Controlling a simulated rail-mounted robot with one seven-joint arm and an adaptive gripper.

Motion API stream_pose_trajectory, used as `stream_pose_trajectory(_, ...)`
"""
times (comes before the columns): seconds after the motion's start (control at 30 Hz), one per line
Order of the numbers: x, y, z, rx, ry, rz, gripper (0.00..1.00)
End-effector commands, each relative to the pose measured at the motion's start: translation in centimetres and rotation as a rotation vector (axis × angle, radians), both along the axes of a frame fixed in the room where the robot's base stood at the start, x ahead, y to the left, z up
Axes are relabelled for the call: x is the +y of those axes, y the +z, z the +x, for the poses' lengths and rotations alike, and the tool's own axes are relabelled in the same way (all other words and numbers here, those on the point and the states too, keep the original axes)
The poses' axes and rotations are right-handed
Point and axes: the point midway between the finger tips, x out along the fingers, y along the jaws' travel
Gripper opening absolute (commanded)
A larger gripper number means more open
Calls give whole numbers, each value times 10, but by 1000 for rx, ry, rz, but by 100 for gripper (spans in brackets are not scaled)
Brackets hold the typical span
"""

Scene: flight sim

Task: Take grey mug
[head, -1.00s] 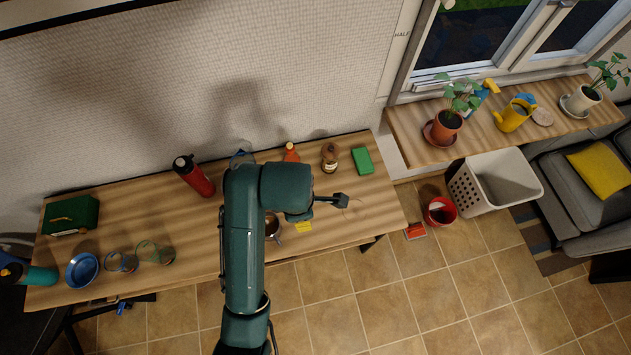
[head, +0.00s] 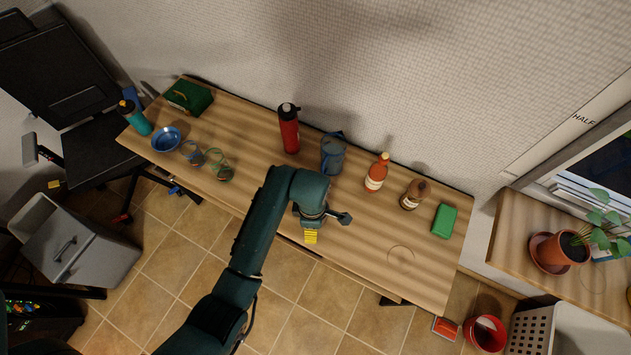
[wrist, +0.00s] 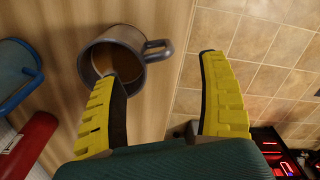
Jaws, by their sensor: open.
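The grey mug (wrist: 133,40) is at the upper left of the wrist view, on the wooden table. Its opening faces the camera and its handle points right, toward the space between my fingers. The inside looks brown. My gripper (wrist: 160,70) has yellow fingers, spread apart with nothing between them. The left fingertip overlaps the mug's lower edge in the picture; I cannot tell whether they touch. In the head view my gripper (head: 311,236) hangs over the table's front edge, and the mug is hidden behind my arm.
A red bottle (head: 289,135) and a blue pitcher (head: 333,157) stand behind my gripper. An orange bottle (head: 376,178), a brown bottle (head: 413,195) and a green box (head: 444,220) stand to the right. Glasses and a blue bowl (head: 166,139) are at the left. The table's front right is clear.

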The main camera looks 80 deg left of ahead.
Motion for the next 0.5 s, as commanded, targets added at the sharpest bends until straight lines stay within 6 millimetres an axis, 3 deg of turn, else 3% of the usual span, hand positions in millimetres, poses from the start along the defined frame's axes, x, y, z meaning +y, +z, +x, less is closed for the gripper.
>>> stream_pose_trajectory(0.17,0,-19,1,0,-1,0,76)
stream_pose_trajectory(0.33,0,-50,2,0,0,0,76)
stream_pose_trajectory(0.5,0,-62,2,-1,-1,2,76)
